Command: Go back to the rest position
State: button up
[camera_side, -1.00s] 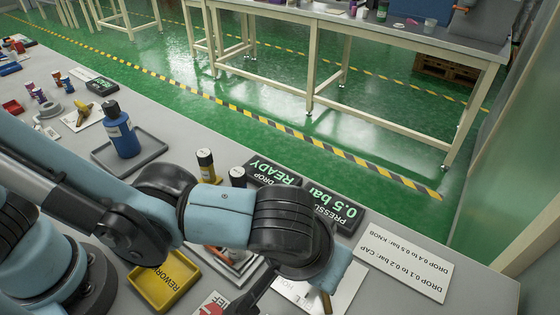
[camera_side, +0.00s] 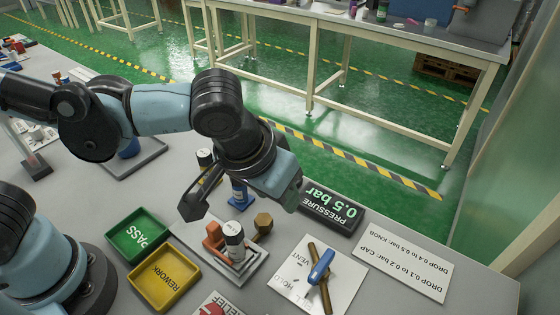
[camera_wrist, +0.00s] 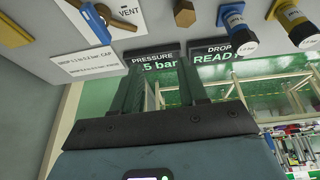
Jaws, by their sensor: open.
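My gripper (camera_side: 197,203) is raised over the bench in the side view, left of the fixture with the white-capped column (camera_side: 235,240). In the wrist view my gripper (camera_wrist: 162,78) has its two dark fingers apart with nothing between them. The blue-handled valve (camera_side: 321,267) stands on its white plate (camera_side: 345,262), clear of my gripper. Part of the valve handle (camera_wrist: 95,15) also shows in the wrist view. A blue column (camera_side: 239,192) stands behind my gripper, partly hidden by it.
The green PASS tray (camera_side: 137,236) and yellow REWORK tray (camera_side: 164,287) lie left of the fixture. The pressure display (camera_side: 331,211) reads 0.5 bar. The ready display (camera_wrist: 217,57) shows in the wrist view. A label card (camera_side: 404,262) lies at the right.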

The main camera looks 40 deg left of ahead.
jog(key=a+r+t, duration=0.1)
jog(key=a+t, duration=0.1)
jog(key=a, duration=2)
jog(key=shift+t, duration=0.4)
jog(key=shift+w+r, duration=0.1)
dwell(1.6)
jog(key=r+g, duration=0.1)
jog(key=g, duration=0.6)
send_over(322, 264)
notch_tip(322, 264, down, 12)
jog(key=shift+r, duration=0.25)
